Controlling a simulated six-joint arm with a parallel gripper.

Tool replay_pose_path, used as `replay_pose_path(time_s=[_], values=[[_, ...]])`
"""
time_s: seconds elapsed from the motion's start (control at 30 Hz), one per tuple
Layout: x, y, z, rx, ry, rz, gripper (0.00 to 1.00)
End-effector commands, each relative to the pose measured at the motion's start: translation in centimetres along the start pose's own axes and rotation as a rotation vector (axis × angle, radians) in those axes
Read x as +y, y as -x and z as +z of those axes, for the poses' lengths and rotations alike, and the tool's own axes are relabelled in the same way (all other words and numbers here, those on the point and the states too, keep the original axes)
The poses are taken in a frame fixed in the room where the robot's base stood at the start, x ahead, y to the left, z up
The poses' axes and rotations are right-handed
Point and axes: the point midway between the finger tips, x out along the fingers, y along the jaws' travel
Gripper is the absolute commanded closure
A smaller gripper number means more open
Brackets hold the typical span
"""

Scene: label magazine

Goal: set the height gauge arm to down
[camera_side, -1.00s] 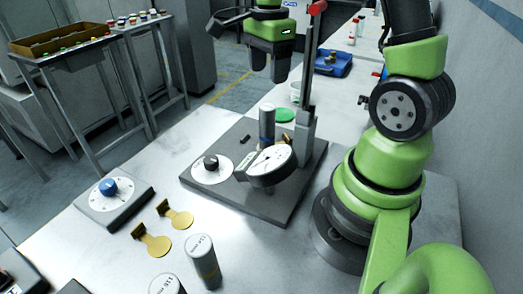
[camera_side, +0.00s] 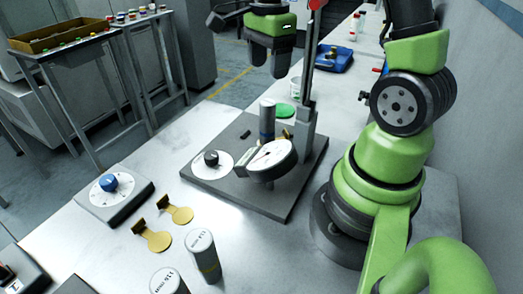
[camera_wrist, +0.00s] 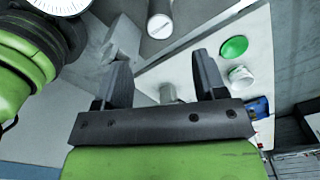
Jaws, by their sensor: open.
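The height gauge stands on a dark grey base plate (camera_side: 293,192) in the side view. Its upright column (camera_side: 308,80) rises to a red knob (camera_side: 315,4) at the picture's top. A round white dial (camera_side: 268,156) sits low in front of the column, tilted; part of it shows at top left in the wrist view (camera_wrist: 60,4). A grey-topped cylinder (camera_side: 267,120) stands behind the dial. I cannot make out the arm's setting. My gripper (camera_side: 270,68) is open and empty, pointing down, left of the column in the picture and well above the dial.
A black knob (camera_side: 211,158) on a white scale is on the plate. A blue knob (camera_side: 109,183), gold tags (camera_side: 156,240) and labelled cylinders (camera_side: 204,262) are nearer the front. A green disc (camera_side: 285,111) and a blue tray (camera_side: 335,61) lie behind.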

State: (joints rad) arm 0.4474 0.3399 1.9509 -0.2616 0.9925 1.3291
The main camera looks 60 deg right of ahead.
Motion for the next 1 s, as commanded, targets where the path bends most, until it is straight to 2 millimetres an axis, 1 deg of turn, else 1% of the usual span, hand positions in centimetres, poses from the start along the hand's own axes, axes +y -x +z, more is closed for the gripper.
replay_pose_path(time_s=[0.03,0.07,0.1,0.23,0.27,0.33,0.37,0.47,0.5,0.53,0.57,0.6,0.67,0.7,0.8,0.9,1.0], values=[[0.0,0.0,0.0,0.0,0.0,0.0,0.46],[0.0,0.0,0.0,0.0,0.0,0.0,0.53],[0.0,0.0,0.0,0.0,0.0,0.0,0.56],[0.0,0.1,0.0,-0.001,0.003,-0.003,0.56],[-0.1,0.4,-0.1,-0.002,0.009,-0.008,0.56],[-0.2,1.6,-0.4,-0.007,0.04,-0.029,0.56],[-0.3,2.4,-0.6,-0.01,0.06,-0.045,0.56],[-0.3,6.2,-1.6,-0.018,0.167,-0.113,0.56],[-0.1,8.1,-2.0,-0.019,0.222,-0.148,0.56],[0.2,9.5,-2.3,-0.017,0.266,-0.175,0.56],[0.5,11.0,-2.6,-0.014,0.311,-0.204,0.56],[1.1,13.0,-2.9,-0.008,0.375,-0.243,0.56],[2.3,15.8,-3.2,0.008,0.47,-0.3,0.56],[3.5,17.1,-3.5,0.014,0.5,-0.308,0.56],[6.5,19.5,-3.9,0.013,0.528,-0.304,0.56],[8.6,20.9,-3.8,0.01,0.548,-0.308,0.56],[9.2,19.7,-4.1,-0.034,0.49,-0.216,0.56]])
